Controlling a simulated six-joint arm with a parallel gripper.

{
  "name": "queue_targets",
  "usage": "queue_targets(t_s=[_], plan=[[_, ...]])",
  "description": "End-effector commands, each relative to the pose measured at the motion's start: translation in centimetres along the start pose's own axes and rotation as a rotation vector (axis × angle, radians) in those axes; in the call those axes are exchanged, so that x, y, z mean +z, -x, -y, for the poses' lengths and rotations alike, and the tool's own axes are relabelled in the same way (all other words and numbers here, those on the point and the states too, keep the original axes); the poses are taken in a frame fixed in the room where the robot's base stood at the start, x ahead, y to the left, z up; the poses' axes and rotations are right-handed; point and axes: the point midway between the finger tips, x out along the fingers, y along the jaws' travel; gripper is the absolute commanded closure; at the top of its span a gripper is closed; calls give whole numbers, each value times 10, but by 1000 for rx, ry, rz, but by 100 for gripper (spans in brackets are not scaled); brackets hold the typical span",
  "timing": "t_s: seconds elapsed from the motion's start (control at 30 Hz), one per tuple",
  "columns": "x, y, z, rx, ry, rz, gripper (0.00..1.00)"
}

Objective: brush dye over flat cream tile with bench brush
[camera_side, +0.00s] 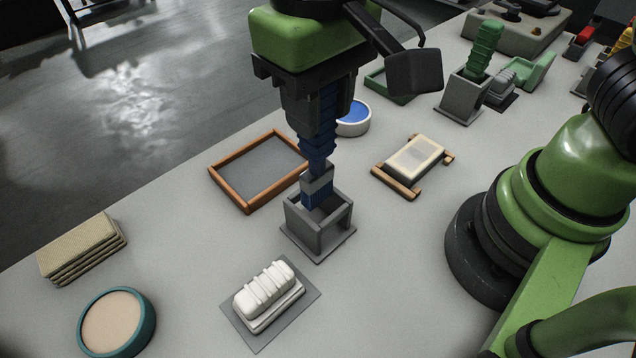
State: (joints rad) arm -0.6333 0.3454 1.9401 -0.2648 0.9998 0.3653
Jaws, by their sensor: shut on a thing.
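The bench brush (317,150) has a blue ribbed handle and a grey collar. It stands upright with its lower end inside a grey open-framed holder (318,241). My gripper (318,112) points down from above and is shut on the upper handle. The flat cream tile (416,156) lies on two wooden rails to the right of the holder. A round pale dish (366,127) with blue dye (354,113) stands behind the brush, partly hidden by my gripper. The brush's lowest end is partly hidden by the holder walls.
A wood-framed grey tray (246,201) lies left of the holder. A white ribbed block (265,291) sits on a grey mat in front. A teal-rimmed dish (148,327) and stacked beige slabs (82,248) are at left. A green ribbed tool (484,50) stands in another holder at back right.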

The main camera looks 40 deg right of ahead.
Motion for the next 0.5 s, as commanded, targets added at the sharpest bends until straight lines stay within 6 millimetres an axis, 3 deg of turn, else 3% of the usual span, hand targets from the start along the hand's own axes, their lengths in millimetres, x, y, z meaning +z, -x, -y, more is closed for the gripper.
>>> queue_targets(t_s=[0.5], plan=[[0,-68,0,0,1,2,100]])
